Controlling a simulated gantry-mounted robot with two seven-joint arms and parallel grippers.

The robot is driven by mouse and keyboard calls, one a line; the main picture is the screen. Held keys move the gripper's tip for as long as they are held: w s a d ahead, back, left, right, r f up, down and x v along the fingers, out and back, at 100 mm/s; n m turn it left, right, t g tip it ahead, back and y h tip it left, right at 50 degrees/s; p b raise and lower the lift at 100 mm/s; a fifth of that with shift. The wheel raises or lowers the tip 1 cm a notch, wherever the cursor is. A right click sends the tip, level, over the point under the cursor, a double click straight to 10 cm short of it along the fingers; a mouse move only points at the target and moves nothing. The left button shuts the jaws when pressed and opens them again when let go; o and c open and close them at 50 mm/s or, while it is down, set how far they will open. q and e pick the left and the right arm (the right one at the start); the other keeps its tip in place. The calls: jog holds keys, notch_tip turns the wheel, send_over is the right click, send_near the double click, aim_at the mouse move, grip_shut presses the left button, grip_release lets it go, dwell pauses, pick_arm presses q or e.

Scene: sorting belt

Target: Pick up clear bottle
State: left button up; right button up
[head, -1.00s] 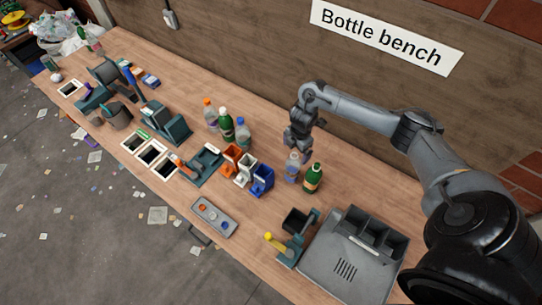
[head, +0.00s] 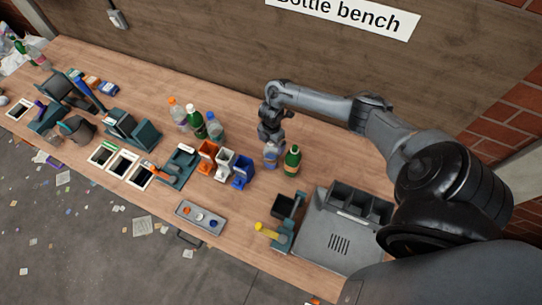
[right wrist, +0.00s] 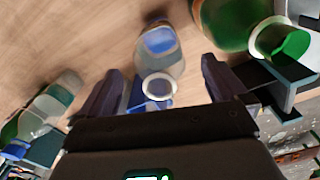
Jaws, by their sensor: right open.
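A clear bottle (head: 271,157) with a blue label stands upright on the bench, left of a green bottle (head: 292,160). My right gripper (head: 272,138) is just above the clear bottle and partly hides its top. In the right wrist view the gripper (right wrist: 160,90) is open, and the clear bottle (right wrist: 163,50) shows between its two fingers, with gaps on both sides. The green bottle (right wrist: 226,18) is close beyond the right-hand finger. Another clear bottle (head: 215,128) with a blue cap stands farther left. My left gripper is not in view.
An orange-capped bottle (head: 177,113) and another green bottle (head: 196,123) stand at the left. Orange (head: 207,156), white (head: 224,164) and blue (head: 242,172) small bins are left of the gripper. A grey machine (head: 330,242) stands at the front right. Bare bench lies behind the bottles.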

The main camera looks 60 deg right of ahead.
jog(key=shift+f, duration=1)
jog(key=c, duration=1.5)
jog(key=shift+r, duration=0.1)
